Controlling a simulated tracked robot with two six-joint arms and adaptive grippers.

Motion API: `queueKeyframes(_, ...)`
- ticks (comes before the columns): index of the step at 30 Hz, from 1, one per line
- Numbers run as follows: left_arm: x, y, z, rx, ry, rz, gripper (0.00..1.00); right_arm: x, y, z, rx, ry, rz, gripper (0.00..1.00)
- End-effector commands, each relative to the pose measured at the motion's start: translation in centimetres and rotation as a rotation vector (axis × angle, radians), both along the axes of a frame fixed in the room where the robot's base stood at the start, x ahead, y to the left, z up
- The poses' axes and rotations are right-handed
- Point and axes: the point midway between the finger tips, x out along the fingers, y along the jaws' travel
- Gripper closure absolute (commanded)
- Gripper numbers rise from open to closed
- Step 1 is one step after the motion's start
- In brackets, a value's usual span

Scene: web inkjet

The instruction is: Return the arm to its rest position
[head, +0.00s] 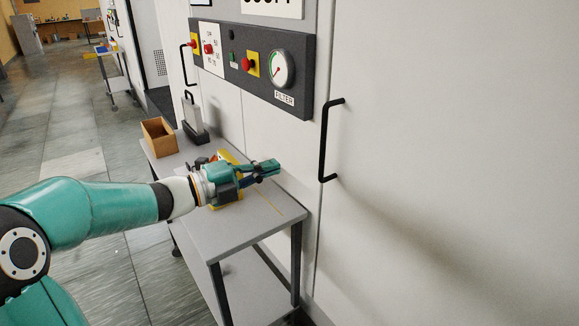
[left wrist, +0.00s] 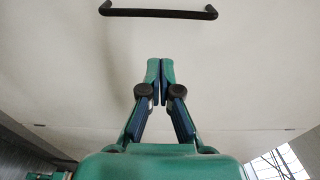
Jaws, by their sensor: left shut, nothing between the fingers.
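My left arm comes in from the left in the head view. Its gripper (head: 275,166) is held over the grey side table (head: 262,222), close to the white cabinet wall. The gripper is shut and holds nothing. In the left wrist view the two fingers (left wrist: 160,72) meet at their tips, with the pale cabinet face beyond them. My right gripper is in neither view.
A black door handle (head: 324,140) stands out from the cabinet, right of the gripper. A dark control panel (head: 255,68) with a gauge (head: 281,69) is above. An open brown box (head: 159,137) and a yellow object (head: 229,157), partly hidden by my gripper, are on the table. Floor at left is clear.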

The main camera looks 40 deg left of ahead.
Motion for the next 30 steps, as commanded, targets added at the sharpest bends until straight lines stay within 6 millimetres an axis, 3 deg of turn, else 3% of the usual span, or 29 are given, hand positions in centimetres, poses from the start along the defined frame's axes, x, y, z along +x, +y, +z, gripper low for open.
queueKeyframes(8,-0.7,0.0,0.2,-0.002,-0.002,-0.008,1.00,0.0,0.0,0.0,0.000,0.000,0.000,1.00)
queueKeyframes(11,0.3,-1.5,0.1,-0.024,0.006,-0.055,1.00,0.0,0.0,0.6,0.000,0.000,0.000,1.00)
queueKeyframes(14,2.3,-4.4,-1.8,-0.086,0.047,-0.142,1.00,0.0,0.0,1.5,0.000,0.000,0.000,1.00)
queueKeyframes(17,4.6,-8.9,-5.1,-0.213,0.121,-0.237,1.00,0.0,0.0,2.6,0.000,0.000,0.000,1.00)
queueKeyframes(21,7.7,-15.9,-12.1,-0.487,0.333,-0.253,1.00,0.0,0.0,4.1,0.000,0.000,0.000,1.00)
queueKeyframes(23,8.2,-18.7,-15.8,-0.608,0.465,-0.215,1.00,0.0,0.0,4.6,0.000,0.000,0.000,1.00)
queueKeyframes(26,7.4,-22.8,-22.3,-0.785,0.707,-0.110,1.00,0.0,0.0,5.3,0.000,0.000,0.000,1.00)
queueKeyframes(30,3.1,-27.3,-31.1,-0.975,1.067,0.122,1.00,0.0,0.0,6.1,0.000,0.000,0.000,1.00)
